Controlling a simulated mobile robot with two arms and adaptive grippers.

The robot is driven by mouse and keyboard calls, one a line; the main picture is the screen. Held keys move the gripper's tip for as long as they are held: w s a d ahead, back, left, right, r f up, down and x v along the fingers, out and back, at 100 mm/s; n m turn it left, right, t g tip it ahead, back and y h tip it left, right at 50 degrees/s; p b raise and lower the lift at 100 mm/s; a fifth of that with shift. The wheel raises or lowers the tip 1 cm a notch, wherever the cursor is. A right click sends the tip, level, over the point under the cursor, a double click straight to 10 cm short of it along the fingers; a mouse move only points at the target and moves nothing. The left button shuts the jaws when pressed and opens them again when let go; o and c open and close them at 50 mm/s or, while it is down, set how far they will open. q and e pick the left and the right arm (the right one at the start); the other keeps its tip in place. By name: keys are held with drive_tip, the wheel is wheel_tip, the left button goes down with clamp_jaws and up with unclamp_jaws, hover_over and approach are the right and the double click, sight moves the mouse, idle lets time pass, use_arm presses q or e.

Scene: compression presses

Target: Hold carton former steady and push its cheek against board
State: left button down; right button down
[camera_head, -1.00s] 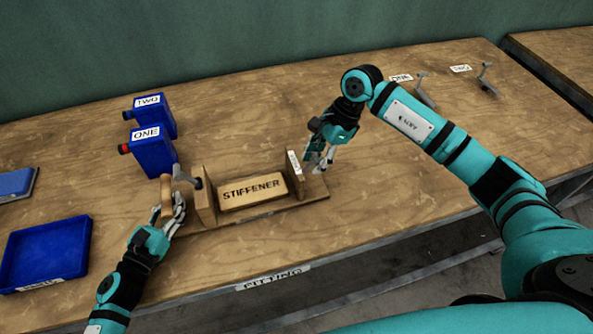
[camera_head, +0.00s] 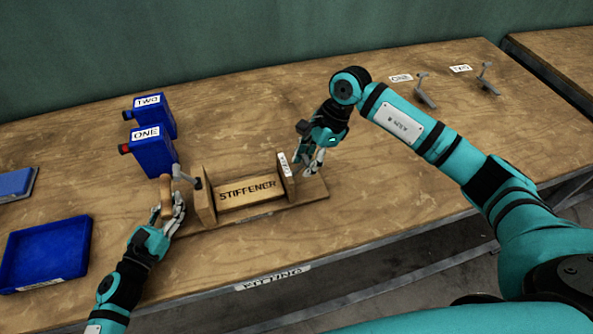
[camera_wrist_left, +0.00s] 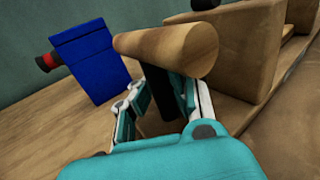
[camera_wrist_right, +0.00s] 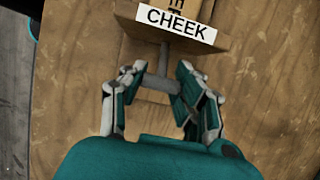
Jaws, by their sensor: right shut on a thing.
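The carton former (camera_head: 309,189) is a wooden base on the bench with a fixed upright wall (camera_head: 205,195) at its left end. The board (camera_head: 247,192), marked STIFFENER, lies between this wall and the sliding cheek (camera_head: 286,177). The cheek is up close to the board's right end; I cannot tell if they touch. Its CHEEK label shows in the right wrist view (camera_wrist_right: 176,24). My right gripper (camera_wrist_right: 160,88) is shut on the cheek's grey handle (camera_wrist_right: 158,83). My left gripper (camera_wrist_left: 160,105) is open, its fingers either side of the stem below the round wooden grip (camera_wrist_left: 165,48).
Blue units ONE (camera_head: 152,150) and TWO (camera_head: 154,115) stand behind the former's left end. An empty blue tray (camera_head: 45,255) lies at the left. Grey handled pieces (camera_head: 424,92) sit at the back right. The bench right of the former is clear.

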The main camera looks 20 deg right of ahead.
use_arm(q)
drive_tip(key=shift+s+d, duration=0.1)
use_arm(e)
drive_tip(key=c, duration=0.9)
unclamp_jaws()
drive_tip(key=shift+a, duration=0.2)
drive_tip(key=shift+d, duration=0.1)
drive_tip(key=v, duration=1.2)
use_arm(q)
drive_tip(key=c, duration=1.4)
unclamp_jaws()
